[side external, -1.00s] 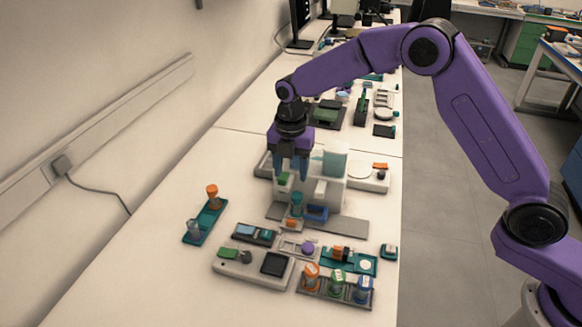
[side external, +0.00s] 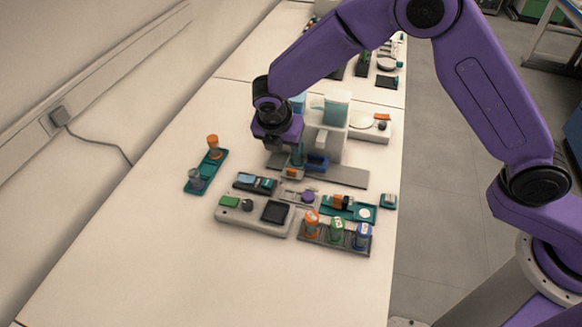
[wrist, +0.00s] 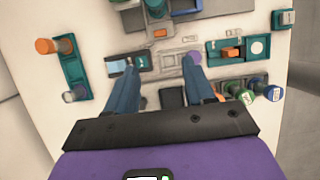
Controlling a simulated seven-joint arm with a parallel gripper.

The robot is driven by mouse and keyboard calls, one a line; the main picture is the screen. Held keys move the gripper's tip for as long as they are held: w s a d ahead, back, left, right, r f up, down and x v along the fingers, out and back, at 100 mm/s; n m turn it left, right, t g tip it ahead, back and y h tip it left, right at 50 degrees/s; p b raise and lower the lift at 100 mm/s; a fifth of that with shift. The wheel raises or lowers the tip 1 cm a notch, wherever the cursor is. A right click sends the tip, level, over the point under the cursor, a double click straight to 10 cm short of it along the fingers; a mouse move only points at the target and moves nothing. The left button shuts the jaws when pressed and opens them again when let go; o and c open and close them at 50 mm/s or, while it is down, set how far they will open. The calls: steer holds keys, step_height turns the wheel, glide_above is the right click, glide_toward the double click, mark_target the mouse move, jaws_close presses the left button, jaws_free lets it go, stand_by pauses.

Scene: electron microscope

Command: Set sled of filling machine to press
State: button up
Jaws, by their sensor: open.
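The filling machine (side external: 334,135) is a white body with a pale teal hopper on a flat grey base plate (side external: 345,176). My gripper (wrist: 160,64) is open and empty, fingers well apart. In the wrist view its tips appear nearer me than the carriage. In the side view, the fingers are mostly hidden.
A teal rack with an orange-capped vial (side external: 212,145) stands at left. Nearer the camera are a grey device with a black screen (side external: 277,211), a purple-knobbed piece (side external: 307,196) and a rack of capped vials (side external: 337,233). The table's front left is clear.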

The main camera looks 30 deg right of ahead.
mark_target(291, 170)
steer(key=x, duration=1.5)
steer(key=shift+d+f, duration=0.1)
steer(key=shift+f, duration=0.15)
steer(key=shift+w, duration=0.1)
jaws_close()
